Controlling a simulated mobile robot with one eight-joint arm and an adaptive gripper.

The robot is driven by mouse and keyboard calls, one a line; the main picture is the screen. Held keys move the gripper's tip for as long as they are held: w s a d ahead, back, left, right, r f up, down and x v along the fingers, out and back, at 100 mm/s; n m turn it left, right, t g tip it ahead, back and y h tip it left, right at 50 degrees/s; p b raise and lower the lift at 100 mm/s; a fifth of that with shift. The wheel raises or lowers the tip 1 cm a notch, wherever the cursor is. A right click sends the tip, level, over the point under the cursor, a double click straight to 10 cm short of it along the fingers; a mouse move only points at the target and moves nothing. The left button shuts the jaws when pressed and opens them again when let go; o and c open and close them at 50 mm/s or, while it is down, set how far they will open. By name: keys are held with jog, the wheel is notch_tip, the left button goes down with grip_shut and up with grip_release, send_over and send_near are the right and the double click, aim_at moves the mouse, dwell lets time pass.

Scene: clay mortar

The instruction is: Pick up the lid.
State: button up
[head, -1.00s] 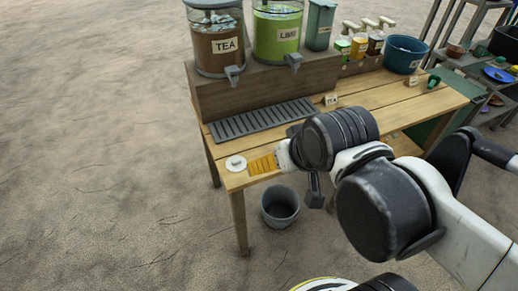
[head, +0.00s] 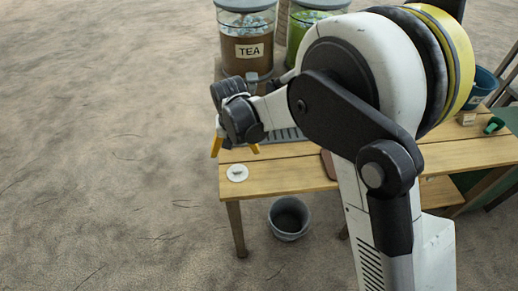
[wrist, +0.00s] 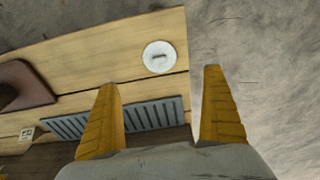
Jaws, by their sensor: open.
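The lid (head: 237,173) is a small white disc with a little handle on top. It lies flat near the left front corner of the wooden table. The wrist view also shows the lid (wrist: 160,57), ahead of the fingertips and between their lines, with its handle clear. My gripper (head: 235,150) has orange fingers that point down, above and behind the lid. In the wrist view my gripper (wrist: 161,75) is open and empty, with its fingers wide apart. It appears apart from the lid.
The table (head: 290,178) has a grey drip grate (wrist: 135,115) behind the lid. A TEA dispenser (head: 246,40) and a green dispenser (head: 300,30) stand at the back. A brown object (wrist: 22,84) lies on the table. A grey bucket (head: 289,217) stands on the ground below the front edge.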

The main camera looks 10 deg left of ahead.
aim_at(237, 169)
jog(key=f, duration=0.2)
jog(key=f+b, duration=0.1)
jog(key=f, duration=0.2)
jog(key=a+f+b, duration=0.1)
jog(key=f, duration=0.1)
jog(key=shift+w+f, duration=0.25)
jog(key=shift+w, duration=0.1)
jog(key=f+b, duration=0.1)
jog(key=f, duration=0.1)
jog(key=w+f+b, duration=0.1)
jog(key=f, duration=0.1)
jog(key=f+b, duration=0.1)
jog(key=shift+w+d+f, duration=0.2)
jog(key=shift+d+f, duration=0.05)
jog(key=shift+f, duration=0.15)
jog(key=shift+r, duration=0.1)
jog(key=c, duration=0.9)
